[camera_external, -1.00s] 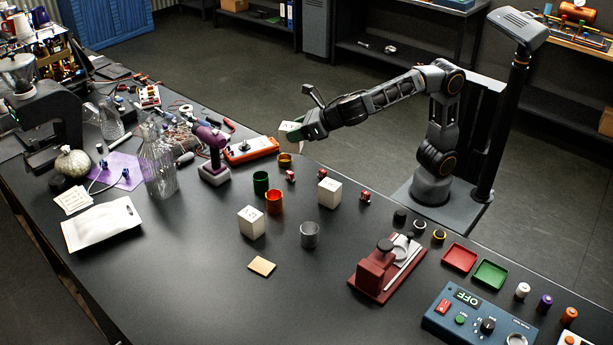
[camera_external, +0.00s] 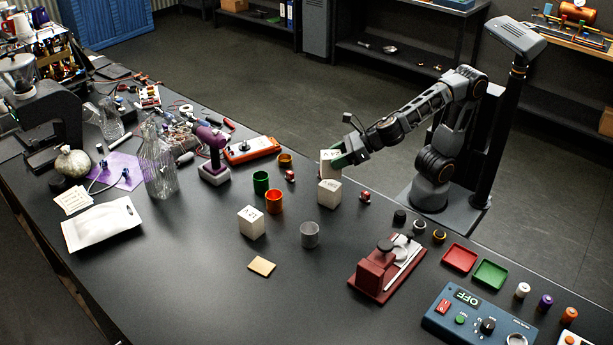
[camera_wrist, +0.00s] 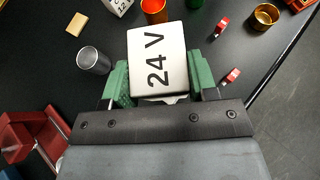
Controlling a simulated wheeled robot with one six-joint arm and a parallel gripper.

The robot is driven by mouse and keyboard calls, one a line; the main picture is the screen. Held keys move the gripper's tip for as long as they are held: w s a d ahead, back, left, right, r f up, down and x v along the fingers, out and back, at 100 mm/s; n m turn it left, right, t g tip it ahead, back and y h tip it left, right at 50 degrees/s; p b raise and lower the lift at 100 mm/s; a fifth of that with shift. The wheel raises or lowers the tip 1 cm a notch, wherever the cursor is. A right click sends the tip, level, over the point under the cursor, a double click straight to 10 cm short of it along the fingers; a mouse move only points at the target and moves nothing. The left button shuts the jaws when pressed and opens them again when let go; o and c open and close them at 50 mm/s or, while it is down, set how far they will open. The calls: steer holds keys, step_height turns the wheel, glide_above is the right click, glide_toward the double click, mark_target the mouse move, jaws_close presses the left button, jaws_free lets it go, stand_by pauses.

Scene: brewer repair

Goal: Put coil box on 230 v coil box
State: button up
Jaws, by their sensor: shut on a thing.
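My gripper (camera_external: 340,158) is shut on a white coil box (camera_external: 328,164), with a green finger on each side of it. In the wrist view the held box (camera_wrist: 158,60) shows "24 V" on its top face. A second white box (camera_external: 329,195) stands on the table directly below the held one; its label is too small to read. I cannot tell whether the two boxes touch. In the wrist view the lower box is hidden under the held one. A third white box (camera_external: 251,223) stands to the left, and its label reads "12" in the wrist view (camera_wrist: 118,5).
A grey metal cup (camera_external: 310,235), an orange cup (camera_external: 274,202) and a green cup (camera_external: 261,183) stand near the boxes. A small red part (camera_external: 365,197) lies just right of the lower box. A red fixture (camera_external: 385,270) is at the front right.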

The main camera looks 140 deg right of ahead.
steer(key=shift+f+b, duration=0.8)
steer(key=shift+f, duration=0.95)
steer(key=shift+f, duration=0.1)
steer(key=shift+f, duration=0.2)
steer(key=o, duration=1)
steer(key=shift+r, duration=0.1)
